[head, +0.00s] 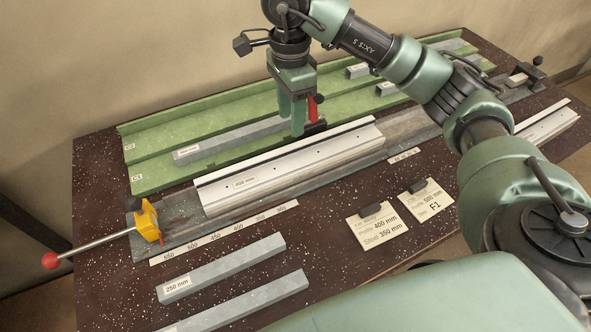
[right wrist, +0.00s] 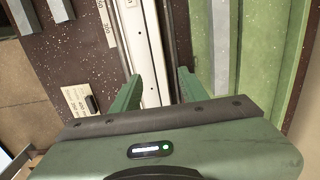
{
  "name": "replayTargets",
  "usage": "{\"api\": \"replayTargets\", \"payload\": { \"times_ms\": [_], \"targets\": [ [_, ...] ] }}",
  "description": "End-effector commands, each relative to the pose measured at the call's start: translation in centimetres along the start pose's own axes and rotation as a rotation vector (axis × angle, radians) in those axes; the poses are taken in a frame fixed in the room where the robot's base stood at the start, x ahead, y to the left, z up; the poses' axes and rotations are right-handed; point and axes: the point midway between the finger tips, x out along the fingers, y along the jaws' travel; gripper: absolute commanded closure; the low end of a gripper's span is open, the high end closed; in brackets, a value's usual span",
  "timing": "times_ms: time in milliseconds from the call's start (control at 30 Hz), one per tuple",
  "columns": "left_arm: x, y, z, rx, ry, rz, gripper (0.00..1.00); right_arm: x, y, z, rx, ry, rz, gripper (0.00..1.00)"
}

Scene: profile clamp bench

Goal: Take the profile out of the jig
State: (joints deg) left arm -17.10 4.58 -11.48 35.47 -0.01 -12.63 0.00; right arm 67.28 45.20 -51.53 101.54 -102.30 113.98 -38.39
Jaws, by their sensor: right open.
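The silver profile (head: 310,158), with a small length label, lies along the grey jig (head: 180,228). A yellow clamp block (head: 147,221) with a red-ball lever (head: 95,247) stands at the jig's left end, with a gap between it and the profile. My right gripper (head: 292,118) is open above the profile's back edge, fingers pointing down. In the right wrist view, its fingers (right wrist: 158,84) stand apart, with the pale profile (right wrist: 150,50) passing between and below them; contact cannot be told. A red part (head: 312,107) on a dark base shows beside the fingers. My left gripper is not in view.
A green stepped rack (head: 150,142) with grey bars (head: 230,138) stands behind the jig. A 250 mm bar (head: 222,267) and another bar lie in front. Two cards (head: 377,225) lie front right. Another pale profile (head: 548,122) is at the right, partly behind my arm.

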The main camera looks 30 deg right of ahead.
Motion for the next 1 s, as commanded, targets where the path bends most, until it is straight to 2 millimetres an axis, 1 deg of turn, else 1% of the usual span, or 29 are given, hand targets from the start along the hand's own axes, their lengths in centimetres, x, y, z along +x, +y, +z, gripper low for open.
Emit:
{"api": "replayTargets", "payload": {
  "times_ms": [33,167,367,467,500,600,700,900,967,1000],
  "targets": [
    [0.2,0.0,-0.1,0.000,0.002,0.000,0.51,0.5,0.0,0.0,0.000,0.000,0.000,0.56],
    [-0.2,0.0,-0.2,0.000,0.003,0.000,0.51,1.6,0.1,0.0,0.000,0.000,0.004,0.56],
    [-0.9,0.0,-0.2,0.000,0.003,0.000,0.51,3.8,0.1,0.0,0.000,0.000,0.004,0.56],
    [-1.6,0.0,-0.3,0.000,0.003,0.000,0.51,5.4,0.1,-0.1,0.000,0.000,0.004,0.56],
    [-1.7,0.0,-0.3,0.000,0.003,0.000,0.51,6.1,0.1,-0.1,0.000,0.000,0.006,0.56],
    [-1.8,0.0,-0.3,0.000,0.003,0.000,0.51,7.3,0.1,-0.1,0.001,0.001,0.004,0.56],
    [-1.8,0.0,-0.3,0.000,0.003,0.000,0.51,7.8,0.0,-0.1,0.000,0.000,0.000,0.56],
    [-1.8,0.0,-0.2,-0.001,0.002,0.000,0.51,7.9,0.0,-0.1,-0.001,0.000,-0.001,0.56],
    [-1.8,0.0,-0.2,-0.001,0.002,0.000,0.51,7.9,0.0,-0.1,-0.001,0.000,-0.001,0.73],
    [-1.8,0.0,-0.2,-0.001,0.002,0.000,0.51,7.9,0.0,-0.1,0.000,0.000,-0.001,0.84]
  ]
}}
